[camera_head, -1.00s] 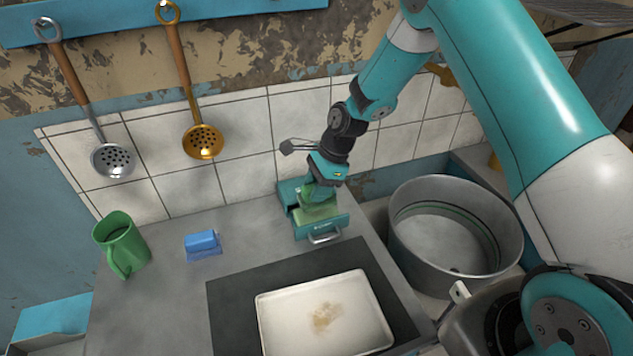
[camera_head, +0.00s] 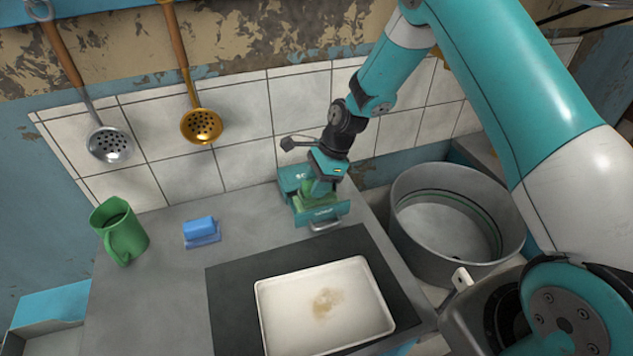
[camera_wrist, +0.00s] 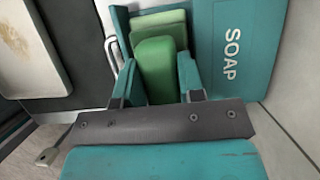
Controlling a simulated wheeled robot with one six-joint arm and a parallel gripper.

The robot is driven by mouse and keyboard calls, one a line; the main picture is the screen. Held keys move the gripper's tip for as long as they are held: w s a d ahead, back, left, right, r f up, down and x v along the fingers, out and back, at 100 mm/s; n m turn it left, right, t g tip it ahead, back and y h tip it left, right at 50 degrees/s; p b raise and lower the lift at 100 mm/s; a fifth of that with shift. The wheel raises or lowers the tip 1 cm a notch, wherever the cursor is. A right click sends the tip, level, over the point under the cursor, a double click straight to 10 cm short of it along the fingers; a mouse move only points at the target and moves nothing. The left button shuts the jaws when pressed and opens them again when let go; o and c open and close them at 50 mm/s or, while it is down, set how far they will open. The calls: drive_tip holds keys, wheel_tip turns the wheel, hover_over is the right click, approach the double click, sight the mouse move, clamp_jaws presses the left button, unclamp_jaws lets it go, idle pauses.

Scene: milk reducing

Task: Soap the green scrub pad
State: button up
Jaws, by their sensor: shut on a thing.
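The teal soap box (camera_head: 291,178), marked SOAP, stands at the back right of the counter with its handled drawer (camera_head: 328,214) pulled out to the front. My gripper (camera_head: 320,188) reaches down over the open drawer. In the wrist view its two teal fingers (camera_wrist: 158,78) are shut on the sides of a green scrub pad (camera_wrist: 155,62). A paler green surface (camera_wrist: 160,24) shows in the drawer beyond the pad. I cannot tell whether the pad presses on it; the pad's underside is hidden.
A stained white tray (camera_head: 277,322) lies on a dark mat (camera_head: 232,312) in front. A blue sponge (camera_head: 199,226) and a green mug (camera_head: 124,240) stand left. A large metal pot (camera_head: 425,239) is close on the right. Two skimmers (camera_head: 203,125) hang on the wall.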

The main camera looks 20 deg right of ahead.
sight(311, 185)
drive_tip(key=shift+f, duration=0.6)
idle(1.6)
wheel_tip(311, 185, up, 7)
drive_tip(key=p, duration=0.6)
drive_tip(key=shift+r, duration=0.1)
idle(0.6)
drive_tip(key=shift+s+d+f+n, duration=0.3)
drive_tip(key=shift+n, duration=0.2)
drive_tip(key=s+d+f+n+g+h, duration=0.1)
drive_tip(key=s+d+n, duration=0.3)
drive_tip(key=n, duration=0.4)
drive_tip(key=s+d+f+n+g+h, duration=0.2)
drive_tip(key=s+d+n, duration=0.3)
drive_tip(key=n, duration=0.4)
drive_tip(key=shift+s+d+g+h, duration=0.25)
drive_tip(key=shift+s+g+h, duration=0.45)
drive_tip(key=shift+g+h, duration=0.1)
